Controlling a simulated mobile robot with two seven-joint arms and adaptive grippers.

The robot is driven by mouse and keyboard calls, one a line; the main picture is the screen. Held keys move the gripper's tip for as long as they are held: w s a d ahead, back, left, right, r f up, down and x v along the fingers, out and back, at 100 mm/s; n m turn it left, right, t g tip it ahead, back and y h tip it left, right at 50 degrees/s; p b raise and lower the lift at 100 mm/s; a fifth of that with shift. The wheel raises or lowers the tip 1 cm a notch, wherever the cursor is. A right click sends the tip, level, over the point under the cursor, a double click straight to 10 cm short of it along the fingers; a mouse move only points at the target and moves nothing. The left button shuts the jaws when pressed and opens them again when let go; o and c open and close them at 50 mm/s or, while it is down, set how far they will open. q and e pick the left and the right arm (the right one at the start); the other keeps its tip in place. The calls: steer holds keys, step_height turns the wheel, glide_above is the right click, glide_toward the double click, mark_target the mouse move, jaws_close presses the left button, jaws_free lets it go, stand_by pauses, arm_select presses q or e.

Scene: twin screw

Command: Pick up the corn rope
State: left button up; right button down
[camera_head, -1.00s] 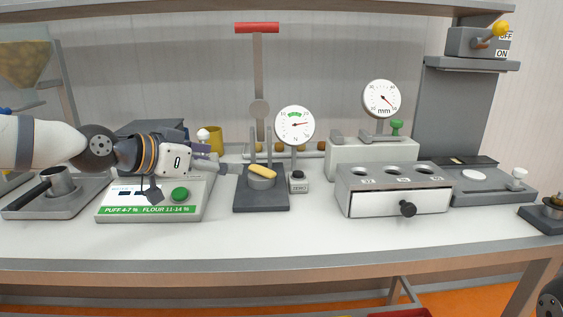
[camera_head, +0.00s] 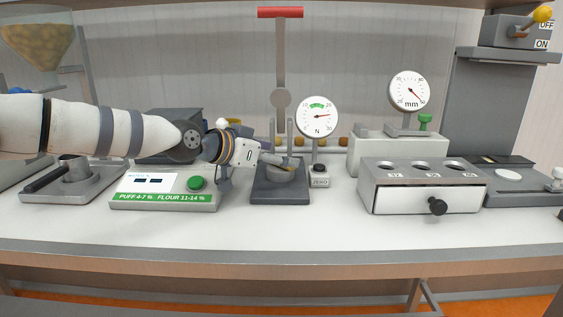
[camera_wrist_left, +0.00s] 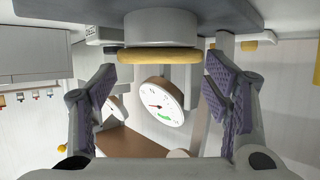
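The corn rope (camera_wrist_left: 160,55) is a short yellow stick. In the left wrist view it lies across the grey round post (camera_wrist_left: 160,30) of the force stand. My left gripper (camera_wrist_left: 160,85) is open, its purple-padded fingers spread to either side of the rope's two ends. The rope shows between the fingertips, apart from both. In the head view my left gripper (camera_head: 285,162) is over the stand's dark base (camera_head: 280,195), and its fingers largely hide the rope. My right gripper is not in view.
The force stand's upright (camera_head: 281,60) and round dial (camera_head: 317,116) rise close behind my gripper. A small zero box (camera_head: 319,176) stands just right. The scale with a green button (camera_head: 196,183) is left. The drawer unit (camera_head: 420,190) is further right. The front worktop is clear.

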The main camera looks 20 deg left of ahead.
arm_select(q)
steer(key=shift+c, duration=1.3)
